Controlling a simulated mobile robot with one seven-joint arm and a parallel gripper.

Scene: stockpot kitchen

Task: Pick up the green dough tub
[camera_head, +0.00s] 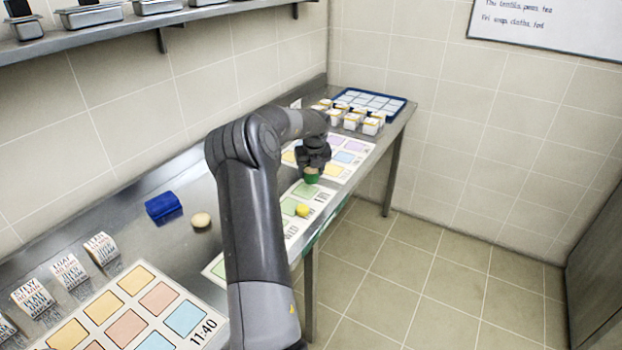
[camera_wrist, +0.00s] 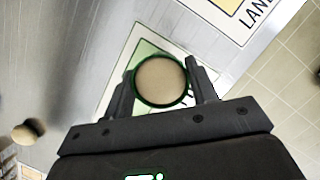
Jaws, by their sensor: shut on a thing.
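The green dough tub (camera_head: 311,179) is small and round, with pale dough showing at its top. In the wrist view the tub (camera_wrist: 161,82) shows from above as a green rim around beige dough. My gripper (camera_head: 313,165) is shut on it, with one finger on each side in the wrist view (camera_wrist: 160,85). The tub is over the mat with coloured squares (camera_head: 314,192); whether it touches the mat, I cannot tell. Its lower part is mostly hidden in the wrist view.
A dough ball (camera_head: 201,220) and a blue container (camera_head: 163,205) are to the left. Several white containers (camera_head: 336,117) and a blue tray (camera_head: 392,102) stand at the far end. Printed blocks (camera_head: 70,271) stand at the near left.

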